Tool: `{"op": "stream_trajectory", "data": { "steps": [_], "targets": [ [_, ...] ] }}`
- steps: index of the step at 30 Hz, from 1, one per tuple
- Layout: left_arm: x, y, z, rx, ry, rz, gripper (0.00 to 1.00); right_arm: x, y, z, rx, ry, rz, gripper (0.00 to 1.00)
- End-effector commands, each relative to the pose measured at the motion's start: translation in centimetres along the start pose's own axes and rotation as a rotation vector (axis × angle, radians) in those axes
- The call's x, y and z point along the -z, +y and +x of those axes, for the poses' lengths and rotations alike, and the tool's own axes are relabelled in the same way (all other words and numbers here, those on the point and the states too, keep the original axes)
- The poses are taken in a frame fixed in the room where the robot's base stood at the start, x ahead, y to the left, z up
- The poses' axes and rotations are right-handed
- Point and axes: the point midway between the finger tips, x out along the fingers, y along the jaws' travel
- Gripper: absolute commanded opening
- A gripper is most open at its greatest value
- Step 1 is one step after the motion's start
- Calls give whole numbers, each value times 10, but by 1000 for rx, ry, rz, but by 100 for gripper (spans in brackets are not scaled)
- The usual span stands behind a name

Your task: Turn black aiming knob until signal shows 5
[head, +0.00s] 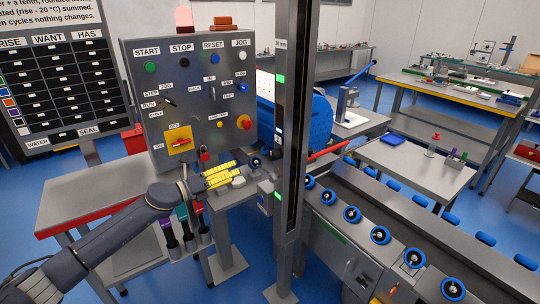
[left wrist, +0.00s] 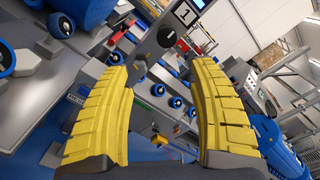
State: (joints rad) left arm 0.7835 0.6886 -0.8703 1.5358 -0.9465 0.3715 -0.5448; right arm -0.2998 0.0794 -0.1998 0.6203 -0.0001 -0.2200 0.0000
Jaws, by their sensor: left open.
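A grey post in the left wrist view carries a small white display (left wrist: 186,13) that reads 1. A round black knob (left wrist: 167,37) sits on the post just below this display. I take it for the aiming knob. My left gripper (head: 238,170) is open with its yellow fingers pointing right, left of the grey post in the head view. In the left wrist view the open fingers (left wrist: 160,66) are apart with nothing between them, and the knob shows beyond the gap. I cannot make out the knob clearly in the head view. My right gripper is not in view.
The tall grey post (head: 291,150) with green lights stands right of my gripper. A control panel (head: 140,110) with buttons and switches stands behind. A conveyor (head: 350,245) with several blue rollers runs to the right. Several coloured-topped cylinders (head: 188,243) stand below my left arm.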

Motion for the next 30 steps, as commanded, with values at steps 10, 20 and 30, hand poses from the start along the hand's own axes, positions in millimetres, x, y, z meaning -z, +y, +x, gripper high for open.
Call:
{"op": "stream_trajectory", "data": {
  "steps": [10, 20, 30],
  "targets": [
    [-4, -15, 22, 16, 21, 55, 60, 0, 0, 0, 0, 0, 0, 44],
    [-3, -16, 82, 16, 21, 52, 60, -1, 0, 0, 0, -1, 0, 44],
    [-2, -16, 139, 16, 21, 52, 60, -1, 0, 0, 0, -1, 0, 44]
  ]
}}
